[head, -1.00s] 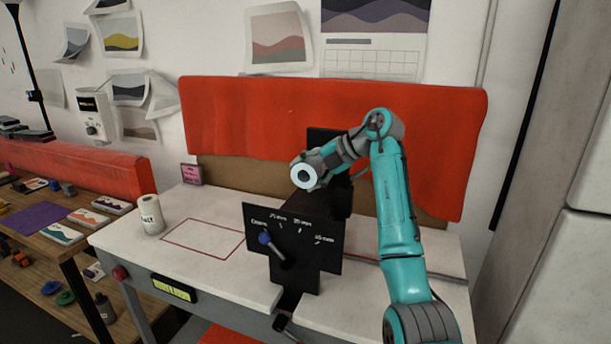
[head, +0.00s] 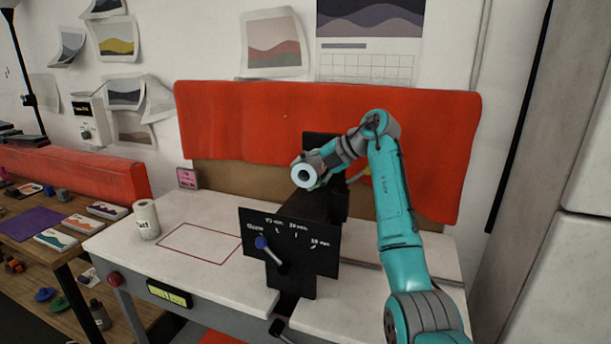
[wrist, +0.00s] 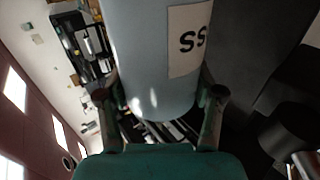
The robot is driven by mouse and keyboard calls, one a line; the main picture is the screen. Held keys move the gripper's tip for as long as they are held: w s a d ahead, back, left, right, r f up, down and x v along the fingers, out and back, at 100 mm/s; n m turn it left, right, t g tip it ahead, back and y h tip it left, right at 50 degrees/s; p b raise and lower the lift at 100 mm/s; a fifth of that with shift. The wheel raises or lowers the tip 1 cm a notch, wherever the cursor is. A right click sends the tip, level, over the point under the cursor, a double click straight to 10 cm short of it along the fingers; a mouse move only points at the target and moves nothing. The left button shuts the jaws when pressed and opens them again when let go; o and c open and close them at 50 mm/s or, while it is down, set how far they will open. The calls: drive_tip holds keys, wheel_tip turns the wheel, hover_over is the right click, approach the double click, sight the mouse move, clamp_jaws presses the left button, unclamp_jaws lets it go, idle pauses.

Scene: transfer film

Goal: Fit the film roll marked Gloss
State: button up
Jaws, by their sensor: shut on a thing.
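My gripper (wrist: 160,115) is shut on a pale blue-grey film roll (wrist: 150,60). Its white label shows the letters "SS" in the wrist view; the rest of the label is out of frame. In the head view the film roll (head: 304,174) shows its round end with a dark core hole, facing the camera. It is held above the black machine (head: 318,208) on the bench. The machine's front plate (head: 290,245) carries a lever with a blue knob (head: 261,242) and several printed marks. A white roll (head: 146,222) with a partly readable label stands upright on the bench at left.
A red outlined rectangle (head: 201,243) on the white bench (head: 195,208) is empty. A pink card (head: 187,178) stands at the back left. A red cloth (head: 330,150) hangs behind the machine. A wooden side table (head: 20,218) with cards is at far left.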

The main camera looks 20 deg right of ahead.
sight(320, 163)
drive_tip(key=shift+w+d, duration=0.2)
drive_tip(key=shift+w, duration=0.1)
idle(0.4)
drive_tip(key=shift+w+d, duration=0.9)
drive_tip(key=shift+w, duration=0.3)
drive_tip(key=shift+w+d+r, duration=0.1)
drive_tip(key=shift+w+d, duration=0.05)
drive_tip(key=o, duration=1.6)
drive_tip(key=shift+c, duration=0.2)
drive_tip(key=v, duration=1.1)
drive_tip(key=shift+s+d+r, duration=0.25)
